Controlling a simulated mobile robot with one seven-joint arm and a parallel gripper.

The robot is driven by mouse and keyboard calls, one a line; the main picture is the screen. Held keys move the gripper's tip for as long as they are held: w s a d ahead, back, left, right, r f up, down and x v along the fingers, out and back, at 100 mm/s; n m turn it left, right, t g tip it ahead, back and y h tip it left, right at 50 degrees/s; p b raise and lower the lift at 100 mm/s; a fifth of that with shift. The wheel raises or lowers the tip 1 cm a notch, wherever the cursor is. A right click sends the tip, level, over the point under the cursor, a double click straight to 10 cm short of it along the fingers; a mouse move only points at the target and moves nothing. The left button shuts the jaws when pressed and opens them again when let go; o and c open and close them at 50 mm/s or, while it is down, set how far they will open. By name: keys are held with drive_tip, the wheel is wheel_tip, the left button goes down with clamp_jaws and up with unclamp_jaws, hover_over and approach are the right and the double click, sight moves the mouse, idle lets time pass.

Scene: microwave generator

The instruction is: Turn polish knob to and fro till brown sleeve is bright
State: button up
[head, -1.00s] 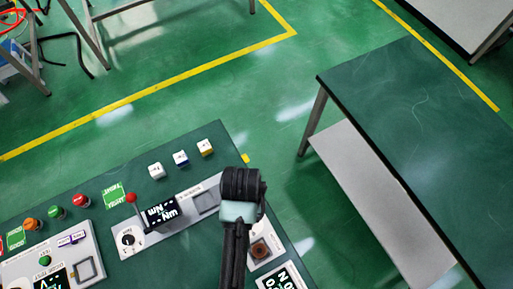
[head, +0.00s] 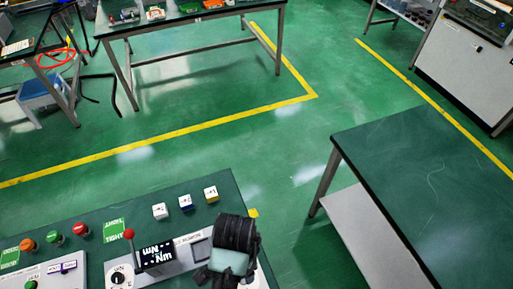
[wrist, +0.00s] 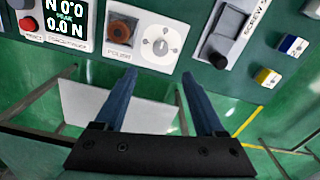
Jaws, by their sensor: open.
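In the wrist view the polish station is a white panel at the top centre. The brown sleeve (wrist: 120,32) sits upright in its square recess on the left of the panel. The polish knob (wrist: 161,45) is a pale round dial with dark marks, right of the sleeve. My gripper (wrist: 158,74) is open and empty, its two blue fingers apart, with the tips just below the knob in the picture and not visibly touching it. In the head view my dark wrist (head: 236,240) shows at the bottom; the sleeve and knob cannot be seen there.
A force display (wrist: 68,22) stands left of the station, and a dark lever unit (wrist: 222,38) stands right. Small white, blue and yellow blocks (head: 186,202) lie near the bench edge. A red-ball lever (head: 129,234) stands upright. Another green-topped table (head: 430,180) is at right.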

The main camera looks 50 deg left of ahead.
wheel_tip(320, 180, down, 13)
drive_tip(key=shift+a+r, duration=0.1)
idle(0.4)
drive_tip(key=shift+c, duration=0.2)
clamp_jaws()
